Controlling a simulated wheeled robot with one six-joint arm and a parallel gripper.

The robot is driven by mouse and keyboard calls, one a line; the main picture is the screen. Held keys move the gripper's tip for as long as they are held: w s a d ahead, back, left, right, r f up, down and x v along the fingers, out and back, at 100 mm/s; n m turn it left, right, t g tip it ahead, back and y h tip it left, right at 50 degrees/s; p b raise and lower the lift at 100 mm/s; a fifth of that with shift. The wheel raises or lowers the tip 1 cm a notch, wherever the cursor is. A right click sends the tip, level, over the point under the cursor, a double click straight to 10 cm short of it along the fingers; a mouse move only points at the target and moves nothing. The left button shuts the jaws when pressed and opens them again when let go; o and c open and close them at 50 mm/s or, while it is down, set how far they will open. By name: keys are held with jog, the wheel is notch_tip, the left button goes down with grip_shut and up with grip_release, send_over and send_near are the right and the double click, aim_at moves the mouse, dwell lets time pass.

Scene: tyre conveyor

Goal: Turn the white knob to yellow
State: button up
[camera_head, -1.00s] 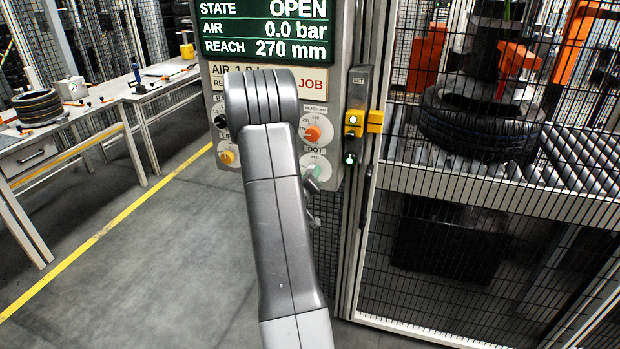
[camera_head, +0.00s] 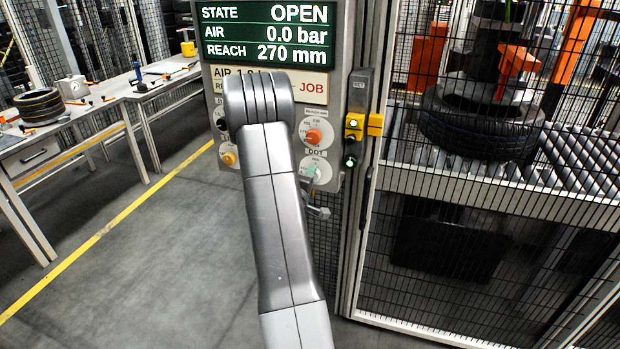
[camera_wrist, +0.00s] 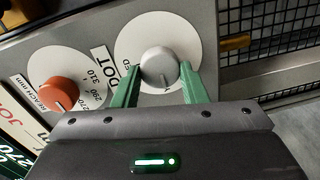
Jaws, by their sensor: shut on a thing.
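The white knob (camera_wrist: 160,66) looks light grey in the wrist view, at the centre of a round white dial labelled DOT (camera_wrist: 133,28). My gripper (camera_wrist: 160,70) is shut on the knob, with one green finger on each side of it. In the head view the green fingers (camera_head: 313,171) reach the DOT dial at the lower right of the panel, and the knob is too small to tell there.
An orange knob (camera_wrist: 59,94) on the reach dial sits beside it. The panel's screen (camera_head: 265,35) reads OPEN, 0.0 bar, 270 mm. A yellow button box (camera_head: 354,122) stands right of the panel. A mesh fence (camera_head: 450,250) encloses a tyre (camera_head: 480,125) on rollers.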

dwell(0.5)
jog(key=o, duration=1)
jog(key=b+v, duration=0.3)
jog(key=v, duration=1)
jog(key=shift+s+a, duration=0.1)
jog(key=shift+s, duration=0.3)
jog(key=p+x, duration=0.3)
jog(key=x, duration=1.1)
jog(key=shift+a, duration=0.1)
